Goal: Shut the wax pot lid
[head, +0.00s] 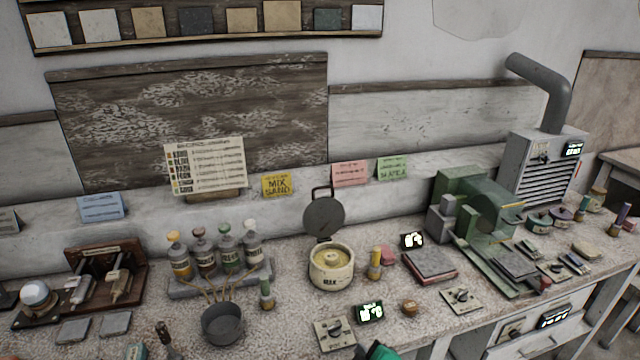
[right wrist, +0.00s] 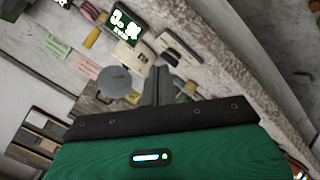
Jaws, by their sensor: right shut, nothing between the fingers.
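The wax pot (head: 331,273) is a cream round pot with yellowish wax inside, standing mid-bench. Its round grey lid (head: 324,217) is up, standing nearly upright behind the pot with a handle at the top. In the right wrist view the lid (right wrist: 114,80) is a grey disc left of my fingers, and the pot (right wrist: 133,97) shows only partly beside it. My right gripper (right wrist: 161,72) is shut and empty, its fingers together. In the head view only a green part of it shows at the bottom edge, in front of the pot and to its right. My left gripper is not visible.
A dark saucepan (head: 222,324) and a rack of bottles (head: 222,280) stand left of the pot. A switch plate (head: 335,334) and a lit display (head: 369,313) lie in front. A green machine (head: 480,225) stands farther right.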

